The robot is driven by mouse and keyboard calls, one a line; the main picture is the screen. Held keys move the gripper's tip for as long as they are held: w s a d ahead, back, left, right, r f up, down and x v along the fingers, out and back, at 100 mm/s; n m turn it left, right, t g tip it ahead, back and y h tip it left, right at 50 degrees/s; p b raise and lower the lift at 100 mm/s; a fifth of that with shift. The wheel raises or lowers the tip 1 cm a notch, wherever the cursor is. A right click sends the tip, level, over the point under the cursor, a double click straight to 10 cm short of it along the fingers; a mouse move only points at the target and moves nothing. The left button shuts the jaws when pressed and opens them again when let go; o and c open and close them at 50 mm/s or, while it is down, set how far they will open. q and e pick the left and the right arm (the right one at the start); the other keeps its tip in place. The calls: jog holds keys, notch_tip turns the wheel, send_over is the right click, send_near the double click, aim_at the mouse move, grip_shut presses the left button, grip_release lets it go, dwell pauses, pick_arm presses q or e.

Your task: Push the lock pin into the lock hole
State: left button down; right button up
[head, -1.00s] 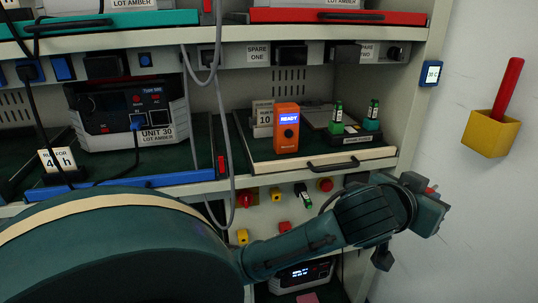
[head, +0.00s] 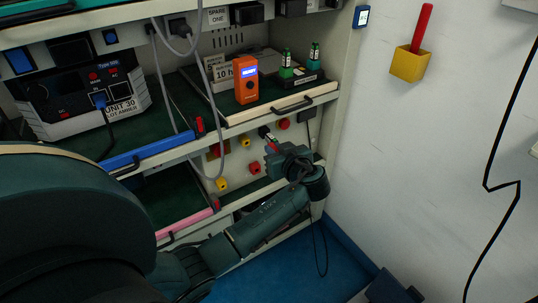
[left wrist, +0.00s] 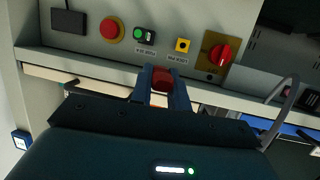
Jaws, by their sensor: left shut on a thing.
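My left gripper (head: 272,148) is in front of the control panel below the tray with the orange meter. In the left wrist view its two fingers (left wrist: 161,92) are closed on a short red piece (left wrist: 162,79), which looks like the lock pin. The piece points toward the panel, and its far end is hidden. Red latch parts show at the tray ends, one by the blue tray edge (head: 199,124) and one by the pink edge (head: 214,203). My right gripper is not in view.
The orange meter (head: 246,90) stands on the tray above. A grey cable (head: 190,95) hangs to the left.

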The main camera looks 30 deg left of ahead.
pick_arm(q)
jog(key=shift+n+g+y, duration=0.4)
jog(key=shift+n+g, duration=0.4)
jog(key=shift+g, duration=0.1)
jog(key=s+f, duration=0.1)
jog(key=s+f+p, duration=0.1)
jog(key=f, duration=0.2)
jog(key=shift+s+f+p, duration=0.1)
jog(key=shift+s+p, duration=0.2)
jog(key=shift+s, duration=0.1)
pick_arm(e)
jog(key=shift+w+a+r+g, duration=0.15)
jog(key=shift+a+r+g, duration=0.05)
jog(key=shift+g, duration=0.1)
pick_arm(q)
jog(key=shift+d, duration=0.1)
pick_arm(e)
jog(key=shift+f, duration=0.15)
